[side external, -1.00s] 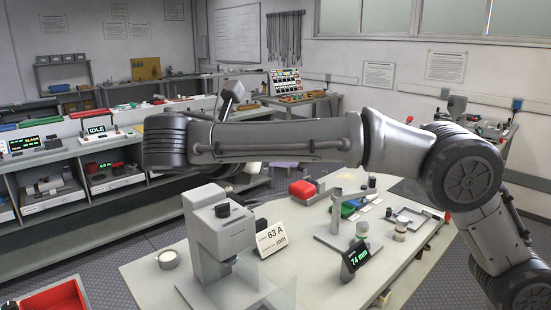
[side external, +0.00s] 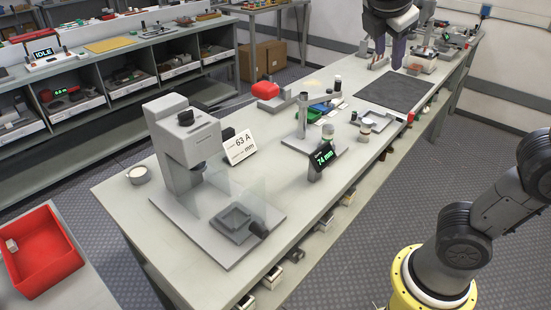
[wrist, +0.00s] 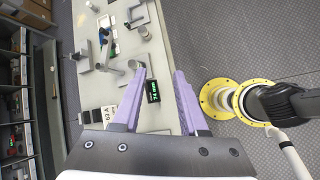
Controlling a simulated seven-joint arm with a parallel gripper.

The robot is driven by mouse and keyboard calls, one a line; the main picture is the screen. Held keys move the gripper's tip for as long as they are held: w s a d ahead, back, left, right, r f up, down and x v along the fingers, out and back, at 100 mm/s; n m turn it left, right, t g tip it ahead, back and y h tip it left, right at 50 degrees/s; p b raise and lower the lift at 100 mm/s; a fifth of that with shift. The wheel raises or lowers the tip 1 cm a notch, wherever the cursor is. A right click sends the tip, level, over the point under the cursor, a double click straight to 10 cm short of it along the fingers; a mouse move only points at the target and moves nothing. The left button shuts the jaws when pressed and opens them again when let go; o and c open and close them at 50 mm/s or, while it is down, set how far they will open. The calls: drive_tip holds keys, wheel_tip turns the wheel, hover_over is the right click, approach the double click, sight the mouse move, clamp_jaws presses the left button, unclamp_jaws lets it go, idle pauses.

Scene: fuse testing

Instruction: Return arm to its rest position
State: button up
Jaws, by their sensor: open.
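My gripper (side external: 389,58) hangs fingers-down at the top of the side view, in front of the far part of the bench. Its two purple fingers are apart, with nothing held between them. In the wrist view my gripper (wrist: 161,72) also shows open and empty, its fingers spread over the bench's edge. The 74 mm display (wrist: 153,91) shows between the fingers, below them. My arm's yellow base ring (side external: 410,290) stands on the floor at lower right, with arm links rising out of the picture. The middle of my arm is out of view.
The bench (side external: 125,190) carries a grey press (side external: 185,130), a 63 A card (side external: 238,147), the 74 mm display (side external: 324,156), a stand (side external: 302,115) and a dark mat (side external: 395,92). A red bin (side external: 42,262) is at lower left. Floor is clear between bench and base.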

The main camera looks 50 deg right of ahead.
drive_tip(key=s+a+f+m+t+y, duration=0.2)
drive_tip(key=s+f+m+y, duration=0.3)
drive_tip(key=s+f, duration=0.4)
drive_tip(key=w+a+f+m+t+y, duration=0.1)
drive_tip(key=a+f+m+t+y, duration=0.1)
drive_tip(key=a+f+m, duration=0.4)
wheel_tip(320, 180, down, 2)
drive_tip(key=shift+w+a+f+m+y, duration=0.1)
drive_tip(key=shift+w+a+m+y, duration=0.2)
drive_tip(key=shift+m, duration=0.9)
